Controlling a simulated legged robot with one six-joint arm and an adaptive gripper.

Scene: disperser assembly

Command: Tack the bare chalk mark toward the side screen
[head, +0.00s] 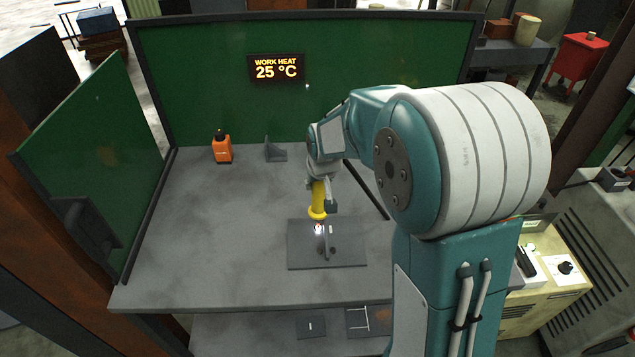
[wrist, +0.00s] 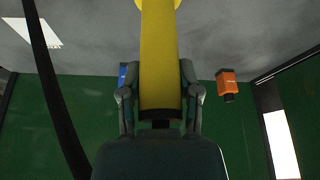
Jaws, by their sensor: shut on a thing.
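My gripper (head: 325,183) is shut on a yellow torch (head: 318,198) and holds it tip down over the dark plate (head: 298,259) on the table. A bright white-and-red glow (head: 319,229) shows at the torch tip, beside a thin upright piece (head: 326,246) on the plate. A small pale mark (head: 331,229) shows right of the glow; I cannot tell whether it is chalk. In the wrist view the torch (wrist: 158,55) sits between both fingers (wrist: 158,90), its far end out of frame. The side screen (head: 95,160) is the green panel at left.
A display (head: 276,68) there reads "WORK HEAT 25 °C". The table's left part (head: 200,230) is clear. Loose parts lie on the shelf below.

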